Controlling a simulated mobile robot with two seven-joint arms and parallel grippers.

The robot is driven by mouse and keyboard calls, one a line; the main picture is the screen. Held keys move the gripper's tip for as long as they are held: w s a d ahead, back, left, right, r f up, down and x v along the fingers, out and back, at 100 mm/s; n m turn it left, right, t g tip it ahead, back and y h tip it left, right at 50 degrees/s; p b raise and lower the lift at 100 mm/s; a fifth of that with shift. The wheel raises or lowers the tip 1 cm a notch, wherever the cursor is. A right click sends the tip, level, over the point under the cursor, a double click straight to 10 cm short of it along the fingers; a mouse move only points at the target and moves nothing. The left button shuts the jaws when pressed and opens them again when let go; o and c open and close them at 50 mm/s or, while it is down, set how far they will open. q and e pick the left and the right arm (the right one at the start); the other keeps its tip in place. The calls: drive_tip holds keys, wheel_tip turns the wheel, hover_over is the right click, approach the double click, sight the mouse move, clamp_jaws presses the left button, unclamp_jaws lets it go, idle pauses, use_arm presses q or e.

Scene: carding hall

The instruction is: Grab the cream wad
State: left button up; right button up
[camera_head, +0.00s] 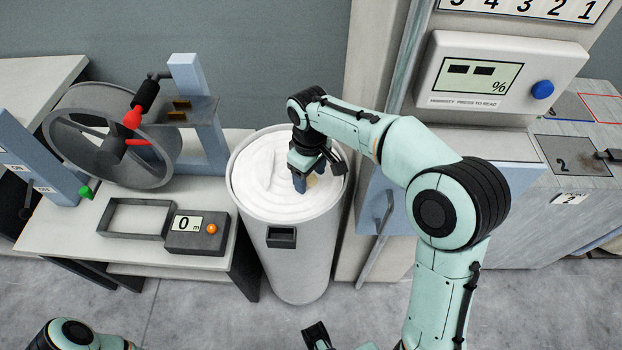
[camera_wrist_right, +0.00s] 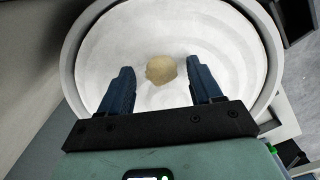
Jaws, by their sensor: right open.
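The cream wad (camera_wrist_right: 160,69) is a small, round tan lump on white fibre inside a tall round can (camera_head: 290,262). In the right wrist view it shows between the tips of my right gripper (camera_wrist_right: 161,75), with a gap on either side. The right gripper is open and empty. I cannot tell whether the fingertips touch the fibre.
The can's raised rim (camera_wrist_right: 68,70) surrounds the gripper. Left of the can stands a table with a wheel device (camera_head: 60,140), an empty frame (camera_head: 120,218) and a counter box (camera_head: 197,235) reading 0. Right of it stands a cabinet with a humidity display (camera_head: 485,78).

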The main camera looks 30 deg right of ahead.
drive_tip(key=c, duration=1.1)
drive_tip(key=shift+r, duration=0.15)
